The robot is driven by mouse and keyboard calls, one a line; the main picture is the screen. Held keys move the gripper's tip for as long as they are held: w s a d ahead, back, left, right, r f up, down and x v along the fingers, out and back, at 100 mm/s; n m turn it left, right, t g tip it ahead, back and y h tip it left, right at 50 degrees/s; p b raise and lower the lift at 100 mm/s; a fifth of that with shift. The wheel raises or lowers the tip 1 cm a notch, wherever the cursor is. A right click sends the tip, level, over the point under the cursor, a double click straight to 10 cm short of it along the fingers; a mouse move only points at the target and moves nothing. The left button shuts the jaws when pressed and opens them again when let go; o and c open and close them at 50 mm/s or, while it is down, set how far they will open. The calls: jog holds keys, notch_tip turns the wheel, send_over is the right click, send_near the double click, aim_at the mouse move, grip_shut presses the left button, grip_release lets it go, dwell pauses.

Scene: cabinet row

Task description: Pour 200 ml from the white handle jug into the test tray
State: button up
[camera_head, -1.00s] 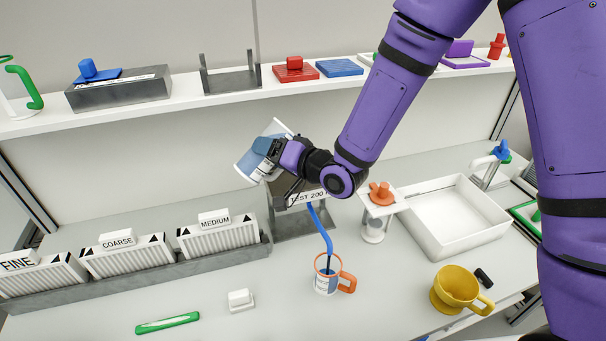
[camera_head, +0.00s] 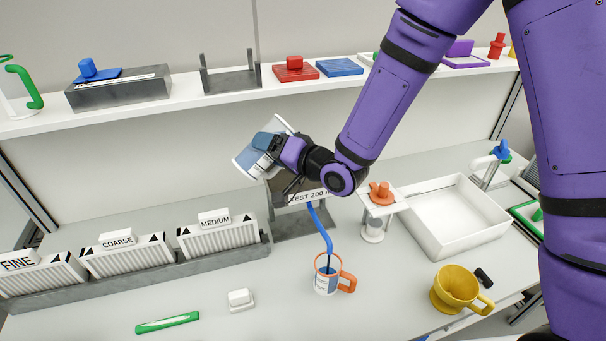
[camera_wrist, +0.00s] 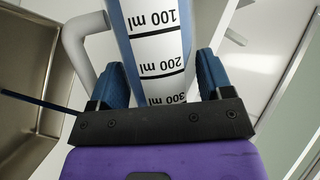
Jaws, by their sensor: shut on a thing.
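My gripper (camera_head: 283,148) is shut on the jug (camera_head: 249,162), with one blue finger on each side of it in the wrist view (camera_wrist: 157,80). The jug is white with a blue band or content and is held in the air, strongly tilted. Its scale reads 100, 200 and 300 ml in the wrist view (camera_wrist: 155,45), beside a white handle (camera_wrist: 78,40). The grey test tray (camera_head: 298,228), labelled TEST 200, stands below and right of the jug, partly hidden by my gripper.
An orange-handled mug (camera_head: 323,284) with a blue bent rod stands in front of the test tray. A rack (camera_head: 150,268) labelled FINE, COARSE and MEDIUM is at left. A white basin (camera_head: 450,240) and yellow cup (camera_head: 447,302) are right. A shelf (camera_head: 190,107) runs behind.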

jog(key=shift+r+m+y, duration=0.3)
jog(key=shift+r+m, duration=0.2)
jog(key=shift+m, duration=0.2)
dwell(1.6)
jog(key=shift+f+m+t, duration=0.1)
jog(key=shift+m+t, duration=0.2)
dwell(0.9)
